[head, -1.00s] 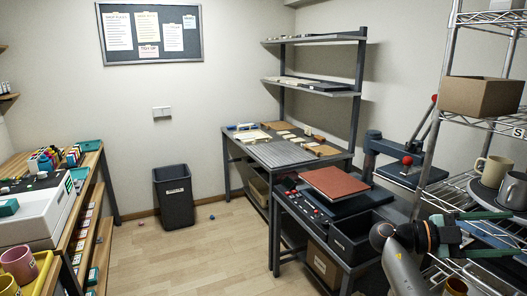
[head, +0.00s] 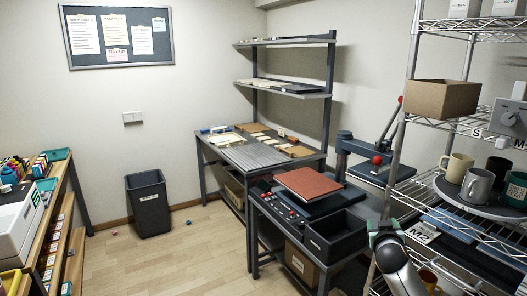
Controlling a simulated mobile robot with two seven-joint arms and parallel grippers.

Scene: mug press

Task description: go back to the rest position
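My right gripper (head: 383,224) is at the lower right, in front of the wire rack. It points away from me, partly hidden behind its own wrist. Its teal fingers look spread apart, with nothing seen between them. My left gripper is not in view.
The wire rack's post (head: 397,160) stands close to my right arm. A dark open bin (head: 337,236) and the red-topped press table (head: 308,183) are left of the gripper. An orange mug (head: 430,279) sits low on the rack.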

